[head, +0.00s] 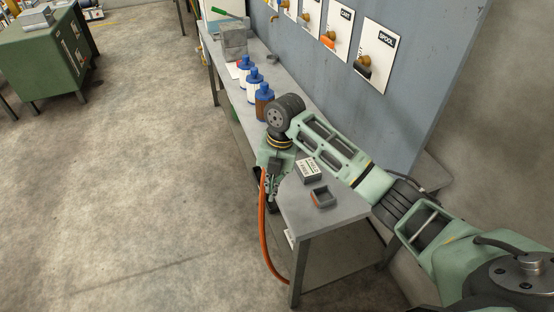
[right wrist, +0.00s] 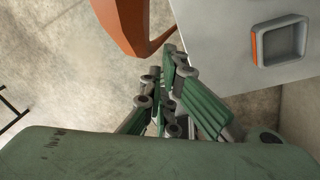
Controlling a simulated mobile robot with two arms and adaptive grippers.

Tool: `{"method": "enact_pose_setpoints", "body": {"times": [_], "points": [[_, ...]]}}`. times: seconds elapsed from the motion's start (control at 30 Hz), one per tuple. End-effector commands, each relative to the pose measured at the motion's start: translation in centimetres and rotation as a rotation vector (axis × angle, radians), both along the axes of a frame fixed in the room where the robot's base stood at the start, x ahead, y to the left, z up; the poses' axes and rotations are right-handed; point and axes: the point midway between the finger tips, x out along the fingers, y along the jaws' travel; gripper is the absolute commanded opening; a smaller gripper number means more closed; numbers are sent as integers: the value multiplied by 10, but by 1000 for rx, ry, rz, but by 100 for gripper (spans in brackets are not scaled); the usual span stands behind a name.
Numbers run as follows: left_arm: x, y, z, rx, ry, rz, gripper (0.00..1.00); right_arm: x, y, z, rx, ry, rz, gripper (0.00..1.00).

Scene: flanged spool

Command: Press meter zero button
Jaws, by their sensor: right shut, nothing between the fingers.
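I cannot make out a meter or a zero button in either view. My right gripper (head: 268,205) hangs just off the left edge of the grey bench, partly hidden by its own wrist in the head view. In the right wrist view its green fingers (right wrist: 172,58) are shut with nothing between them. They appear beside the bench edge. My left gripper is not in view.
A small labelled box (head: 308,171) and a grey tray with an orange edge (head: 323,197) sit on the bench (head: 345,208) near end. Several blue-capped bottles (head: 264,100) stand farther back. An orange hose (head: 264,240) hangs beside the bench. Open floor lies left.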

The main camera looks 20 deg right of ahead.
Motion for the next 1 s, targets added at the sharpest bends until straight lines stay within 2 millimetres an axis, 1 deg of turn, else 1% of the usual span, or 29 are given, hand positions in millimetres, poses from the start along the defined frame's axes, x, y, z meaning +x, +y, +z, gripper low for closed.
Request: {"method": "enact_pose_setpoints", "body": {"times": [0.03, 0.1, 0.17, 0.27, 0.33, 0.43, 0.53, 0.6, 0.7, 0.87, 1.0], "points": [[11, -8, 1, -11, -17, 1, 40, -11, 9, -12, 7, 8, -46, 0], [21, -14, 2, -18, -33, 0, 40, -25, 20, -26, 13, 13, -131, 0], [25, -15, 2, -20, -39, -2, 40, -39, 30, -39, 22, 17, -221, 0], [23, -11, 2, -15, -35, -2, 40, -69, 48, -60, 48, 27, -417, 0], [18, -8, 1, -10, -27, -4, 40, -95, 60, -74, 77, 38, -602, 0], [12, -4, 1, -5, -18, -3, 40, -134, 70, -86, 125, 56, -910, 0], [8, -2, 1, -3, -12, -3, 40, -165, 70, -90, 166, 72, -1188, 0], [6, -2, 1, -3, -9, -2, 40, -181, 67, -90, 189, 80, -1348, 0], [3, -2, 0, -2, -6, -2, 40, -201, 61, -90, 214, 91, -1539, 0], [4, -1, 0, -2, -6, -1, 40, -226, 48, -91, 245, 99, -1799, 0], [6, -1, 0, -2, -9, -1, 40, -246, 35, -96, 265, 100, -2010, 0]]}}
